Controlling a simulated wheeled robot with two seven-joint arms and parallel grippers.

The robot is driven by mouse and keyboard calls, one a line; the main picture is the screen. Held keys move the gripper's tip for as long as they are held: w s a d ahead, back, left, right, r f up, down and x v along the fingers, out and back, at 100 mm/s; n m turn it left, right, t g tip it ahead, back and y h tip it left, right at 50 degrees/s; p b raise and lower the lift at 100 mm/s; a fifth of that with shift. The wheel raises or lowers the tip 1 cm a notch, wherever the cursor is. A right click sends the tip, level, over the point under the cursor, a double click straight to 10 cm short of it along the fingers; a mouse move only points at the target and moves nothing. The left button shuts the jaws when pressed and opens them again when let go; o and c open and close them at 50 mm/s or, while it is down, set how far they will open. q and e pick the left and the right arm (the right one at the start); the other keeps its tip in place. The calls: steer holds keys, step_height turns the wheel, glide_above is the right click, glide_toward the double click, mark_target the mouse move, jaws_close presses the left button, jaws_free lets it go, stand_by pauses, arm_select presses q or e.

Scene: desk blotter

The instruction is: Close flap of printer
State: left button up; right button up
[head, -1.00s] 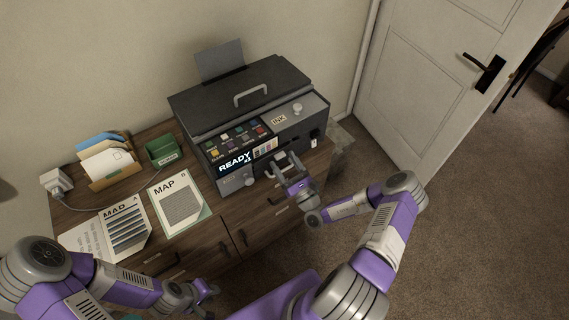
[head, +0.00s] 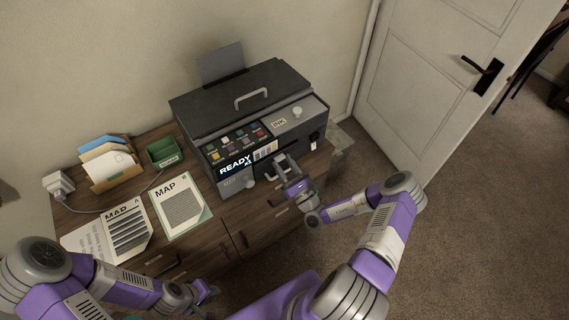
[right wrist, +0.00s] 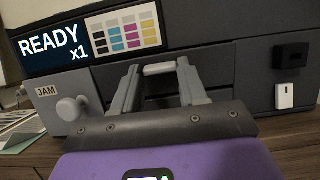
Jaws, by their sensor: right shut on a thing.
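The dark grey printer (head: 205,125) stands on the wooden cabinet against the wall. Its top lid (head: 225,98), with an arched handle, looks down. The front has a READY x1 display (right wrist: 68,41), a small JAM panel with a round knob (right wrist: 72,108), and an INK panel (head: 285,124) with a knob on top. My right gripper (head: 283,161) is at the printer's lower front. In the right wrist view, its fingers are closed on a light grey bar (right wrist: 158,69); what the bar belongs to is partly hidden. My left gripper (head: 209,291) is low, away from the printer; its jaws are unclear.
On the cabinet left of the printer are a MAP sheet (head: 178,203), another printed sheet (head: 125,232), a green box (head: 163,151), a paper holder (head: 112,170) and a plug with a cord (head: 59,184). A white door (head: 425,75) stands right, with open carpet before it.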

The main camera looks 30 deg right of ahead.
steer(key=shift+w+r+g+p, duration=0.2)
steer(key=shift+r+g+p, duration=0.45)
steer(key=shift+p, duration=1.55)
steer(key=shift+f, duration=0.3)
steer(key=o, duration=1.1)
steer(key=shift+c, duration=0.2)
steer(key=p+v, duration=0.1)
steer(key=v, duration=0.6)
steer(key=shift+s, duration=0.3)
